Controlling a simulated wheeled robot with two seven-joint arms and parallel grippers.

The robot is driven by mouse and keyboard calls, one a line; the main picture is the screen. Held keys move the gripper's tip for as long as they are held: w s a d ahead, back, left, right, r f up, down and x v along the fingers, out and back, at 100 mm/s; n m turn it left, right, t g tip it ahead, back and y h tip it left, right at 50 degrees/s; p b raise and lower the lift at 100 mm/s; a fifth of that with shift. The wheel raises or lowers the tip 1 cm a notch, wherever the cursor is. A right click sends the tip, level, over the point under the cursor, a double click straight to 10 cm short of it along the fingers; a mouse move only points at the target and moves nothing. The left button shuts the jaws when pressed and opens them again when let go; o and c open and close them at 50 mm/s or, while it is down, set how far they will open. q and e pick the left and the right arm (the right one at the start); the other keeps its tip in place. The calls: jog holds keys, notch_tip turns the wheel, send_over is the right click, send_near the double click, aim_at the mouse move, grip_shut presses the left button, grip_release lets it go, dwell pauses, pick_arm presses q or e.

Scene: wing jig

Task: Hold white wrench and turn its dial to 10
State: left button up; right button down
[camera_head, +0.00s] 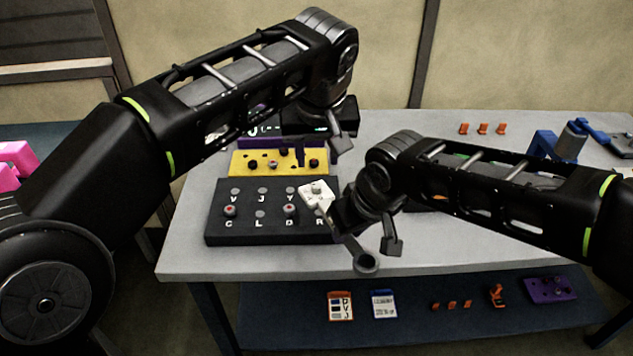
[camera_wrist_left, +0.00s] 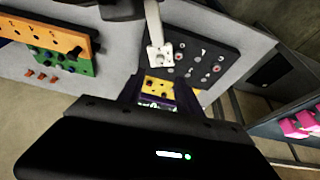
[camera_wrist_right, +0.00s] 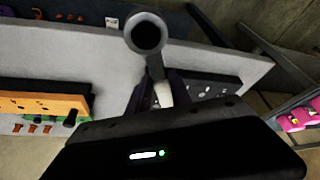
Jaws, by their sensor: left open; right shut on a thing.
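The white wrench (camera_head: 317,194) is held in the air over the front right of the black lettered panel. Its pale head points up and left, and a grey ring end (camera_head: 366,263) points toward me. My right gripper (camera_wrist_right: 162,92) is shut on it, with the ring end large in the right wrist view. In the left wrist view the wrench's white head (camera_wrist_left: 159,53) shows small dark spots; no dial number is readable. My left gripper (camera_head: 320,149) is open and empty, behind the wrench, above the yellow panel. The left wrist view shows its parted fingers (camera_wrist_left: 158,92).
The black lettered panel (camera_head: 220,231) and the yellow panel (camera_head: 240,164) with knobs lie on the grey table (camera_head: 185,255). Orange clips (camera_head: 483,129) and a blue stand (camera_head: 543,146) are at the back right. A lower shelf (camera_head: 400,330) holds cards and small parts. Pink parts (camera_head: 14,160) stand far left.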

aim_at(316, 187)
pick_arm(q)
jog(key=x, duration=1.1)
jog(key=shift+w+f, duration=0.1)
jog(key=shift+f, duration=0.3)
jog(key=shift+c, duration=0.4)
grip_shut()
